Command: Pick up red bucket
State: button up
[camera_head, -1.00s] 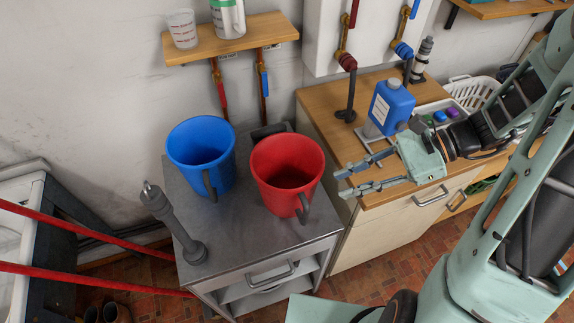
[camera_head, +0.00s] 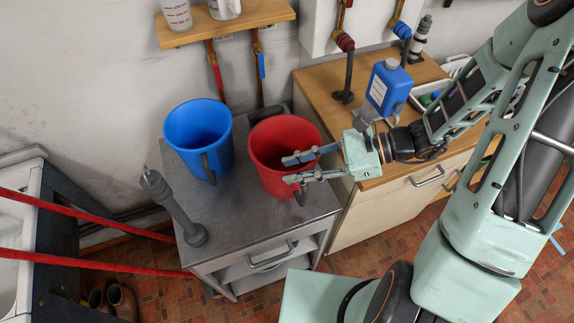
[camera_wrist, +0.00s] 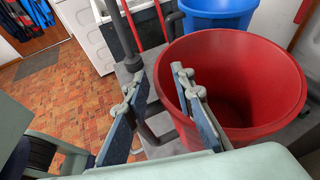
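The red bucket (camera_head: 270,179) stands upright on the grey metal cart, its dark handle (camera_head: 300,196) towards the cart's front right. My gripper (camera_head: 287,170) is open and empty, its two fingers apart at the bucket's right side. In the wrist view, the red bucket (camera_wrist: 245,60) fills the right half. My gripper (camera_wrist: 160,80) has its right finger overlapping the bucket's opening and its left finger outside the rim. A dark curved part, likely the handle (camera_wrist: 155,130), shows between the fingers. I cannot tell whether either finger touches the bucket.
A blue bucket (camera_head: 205,150) stands close to the left on the same cart (camera_head: 240,212). A grey upright cylinder tool (camera_head: 172,205) stands at the cart's left front. A wooden counter (camera_head: 325,100) with a blue canister (camera_head: 387,88) lies to the right. A shelf (camera_head: 225,24) hangs above.

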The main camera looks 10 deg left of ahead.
jog(key=shift+x, duration=0.8)
jog(key=shift+c, duration=0.6)
grip_shut()
